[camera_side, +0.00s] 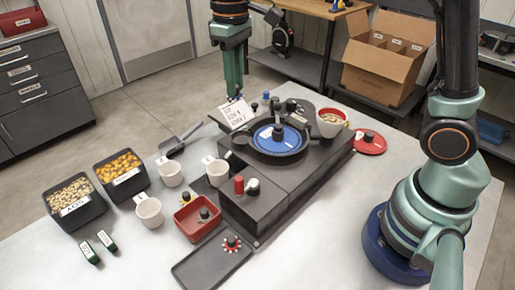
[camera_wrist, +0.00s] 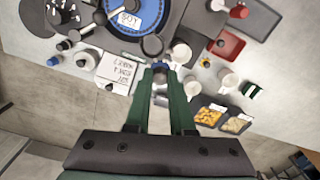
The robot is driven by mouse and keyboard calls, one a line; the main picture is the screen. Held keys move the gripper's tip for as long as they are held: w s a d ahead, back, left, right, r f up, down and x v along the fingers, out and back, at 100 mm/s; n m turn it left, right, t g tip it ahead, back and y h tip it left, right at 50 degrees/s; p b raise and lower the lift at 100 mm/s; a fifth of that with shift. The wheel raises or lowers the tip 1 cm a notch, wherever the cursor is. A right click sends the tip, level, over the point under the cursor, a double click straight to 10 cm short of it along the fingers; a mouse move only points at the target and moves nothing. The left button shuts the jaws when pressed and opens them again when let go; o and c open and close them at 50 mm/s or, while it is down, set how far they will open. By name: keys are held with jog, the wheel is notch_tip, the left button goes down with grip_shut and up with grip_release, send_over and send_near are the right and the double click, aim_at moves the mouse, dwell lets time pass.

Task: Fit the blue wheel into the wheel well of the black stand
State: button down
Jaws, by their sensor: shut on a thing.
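The blue wheel (camera_side: 290,143) lies flat with a white label on top of the black stand (camera_side: 265,185), inside a round dark rim. I cannot tell how deep it sits. Dark knobs and fittings cover part of it. In the wrist view the wheel (camera_wrist: 152,14) is partly cut off at the top edge. My gripper (camera_side: 237,93) points down behind the stand, near the white card and apart from the wheel.
A handwritten white card (camera_side: 236,114) leans behind the stand. A bowl (camera_side: 331,122) sits at the stand's far right. White mugs (camera_side: 149,212), a red tray (camera_side: 196,216) and two seed bins (camera_side: 76,203) stand to the left. A black tray (camera_side: 208,265) lies in front.

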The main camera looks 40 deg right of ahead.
aim_at(240, 93)
jog(key=f, duration=0.1)
jog(key=d+f, duration=0.1)
jog(key=f, duration=0.2)
jog(key=shift+w+d, duration=0.2)
jog(key=shift+d, duration=0.1)
jog(key=shift+f, duration=3.45)
jog(key=shift+f, duration=1.25)
jog(key=c, duration=0.7)
grip_release()
jog(key=c, duration=0.3)
jog(key=shift+o, duration=0.8)
notch_tip(240, 93, up, 6)
